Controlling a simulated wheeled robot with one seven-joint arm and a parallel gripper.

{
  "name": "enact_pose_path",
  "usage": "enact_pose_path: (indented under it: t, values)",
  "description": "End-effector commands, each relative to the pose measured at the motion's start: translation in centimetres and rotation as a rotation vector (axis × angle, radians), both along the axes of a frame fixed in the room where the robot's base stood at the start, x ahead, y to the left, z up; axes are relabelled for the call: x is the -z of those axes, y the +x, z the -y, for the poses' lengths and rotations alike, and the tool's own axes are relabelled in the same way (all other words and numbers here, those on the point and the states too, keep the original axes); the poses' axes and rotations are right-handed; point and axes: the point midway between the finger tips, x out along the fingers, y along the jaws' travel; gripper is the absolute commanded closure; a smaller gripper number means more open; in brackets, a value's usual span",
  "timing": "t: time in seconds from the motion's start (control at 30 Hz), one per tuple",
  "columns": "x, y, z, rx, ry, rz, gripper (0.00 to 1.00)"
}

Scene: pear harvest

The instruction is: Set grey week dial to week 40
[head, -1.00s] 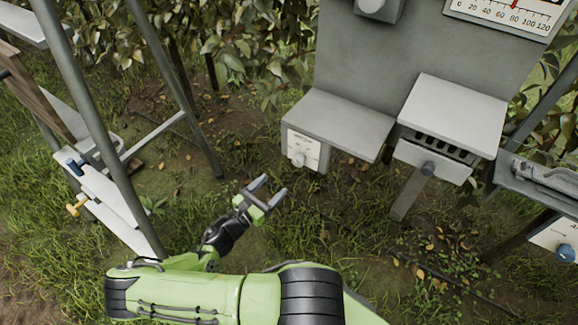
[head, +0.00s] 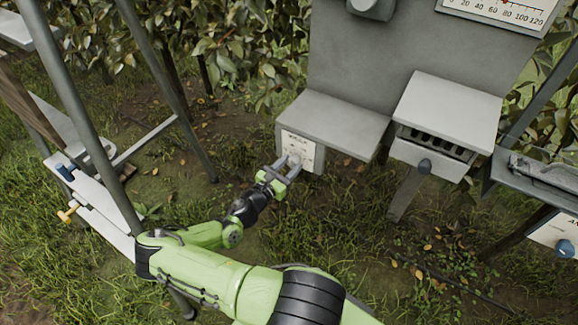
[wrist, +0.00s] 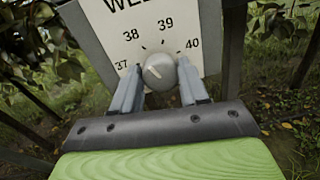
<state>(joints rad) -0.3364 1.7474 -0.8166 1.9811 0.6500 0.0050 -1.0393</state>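The week dial is a small grey round knob (wrist: 160,71) on a white panel (head: 300,147) on the front of a grey box. In the wrist view the panel (wrist: 120,25) reads 37, 38, 39 and 40 in an arc around the knob, with 40 at the right. A faint pale mark on the knob seems to point up-left, towards 38. My gripper (wrist: 160,82) is open, with one finger left and one right of the knob. Whether the fingers touch it I cannot tell. In the head view my gripper (head: 289,164) is at the panel and partly hides the knob.
A grey slotted box (head: 440,140) with a dark knob stands to the right. A blue knob (head: 565,250) is at the far right. A white stand with a yellow handle (head: 68,212) and grey posts are at the left. Grass lies below the panel.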

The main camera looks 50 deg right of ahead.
Motion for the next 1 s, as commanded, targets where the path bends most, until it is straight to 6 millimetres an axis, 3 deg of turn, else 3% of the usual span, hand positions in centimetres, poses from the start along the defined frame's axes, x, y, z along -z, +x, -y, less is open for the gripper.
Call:
enact_pose_path:
  t: [0.03,0.2,0.57,1.0]
  values:
    - [0.0,-0.02,-0.01,0.001,0.0,0.0,0.65]
    - [0.0,-0.03,-0.02,0.001,0.0,0.0,0.87]
    - [-0.04,-0.06,-0.03,0.002,0.008,0.073,0.87]
    - [-0.08,-0.21,-0.01,0.003,0.043,0.432,0.87]
